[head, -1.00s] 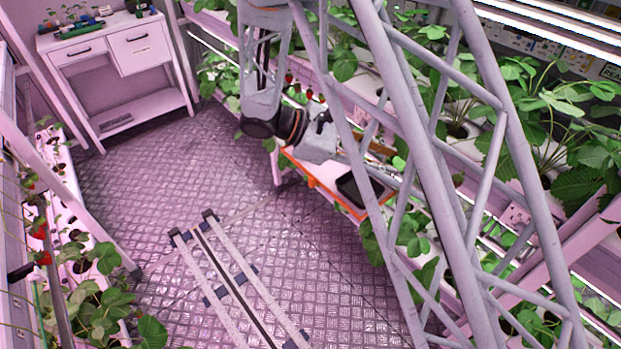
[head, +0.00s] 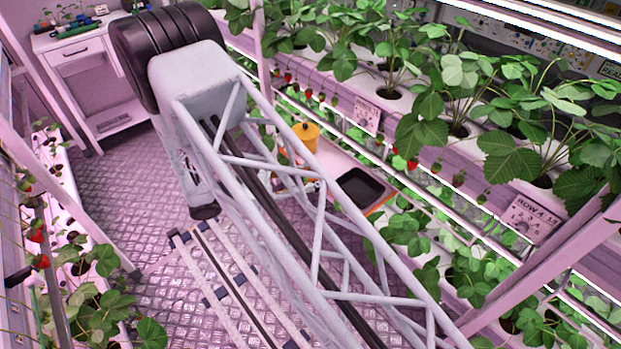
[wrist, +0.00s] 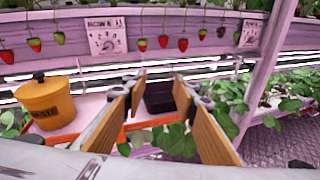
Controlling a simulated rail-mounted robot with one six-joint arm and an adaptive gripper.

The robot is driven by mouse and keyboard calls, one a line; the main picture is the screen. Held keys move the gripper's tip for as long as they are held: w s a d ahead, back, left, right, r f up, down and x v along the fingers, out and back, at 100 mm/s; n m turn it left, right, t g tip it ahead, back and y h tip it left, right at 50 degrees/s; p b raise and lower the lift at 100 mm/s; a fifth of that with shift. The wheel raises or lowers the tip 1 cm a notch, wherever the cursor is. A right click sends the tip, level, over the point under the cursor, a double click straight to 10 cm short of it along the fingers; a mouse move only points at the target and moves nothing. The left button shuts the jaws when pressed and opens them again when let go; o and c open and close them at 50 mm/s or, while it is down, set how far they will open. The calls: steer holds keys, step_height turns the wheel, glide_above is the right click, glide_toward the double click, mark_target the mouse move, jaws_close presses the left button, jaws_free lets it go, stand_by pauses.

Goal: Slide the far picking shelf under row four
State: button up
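The picking shelf (head: 326,160) is a pale board with an orange edge, beside the plant rack in the head view. It bears a yellow-orange pot (head: 306,133) and a black tray (head: 360,187). In the wrist view the shelf (wrist: 92,101) lies beyond my gripper (wrist: 160,82), with the pot (wrist: 47,101) at left and the tray (wrist: 160,97) seen between the fingers. My gripper's two wood-coloured fingers are apart with nothing between them. I cannot tell whether they touch the shelf. My arm hides my gripper and part of the shelf in the head view.
A row sign (head: 530,210) reading row 4 hangs on the rack at right. Strawberry plants and hanging berries (wrist: 163,42) line the rack above the shelf. Floor rails (head: 225,275) run through the aisle. A white cabinet (head: 85,60) stands at the back left.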

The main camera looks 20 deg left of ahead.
steer(key=s+a+f+n+t+y, duration=0.2)
steer(key=s+a+f+n+t, duration=0.2)
steer(key=a+f, duration=0.6)
steer(key=shift+a+n+t+y, duration=0.3)
steer(key=shift+a+n, duration=0.1)
steer(key=shift+a, duration=0.35)
steer(key=shift+w+d+f, duration=0.1)
steer(key=shift+w+d, duration=0.05)
steer(key=shift+b+x, duration=0.6)
steer(key=shift+x, duration=6.15)
steer(key=shift+c, duration=0.7)
jaws_close()
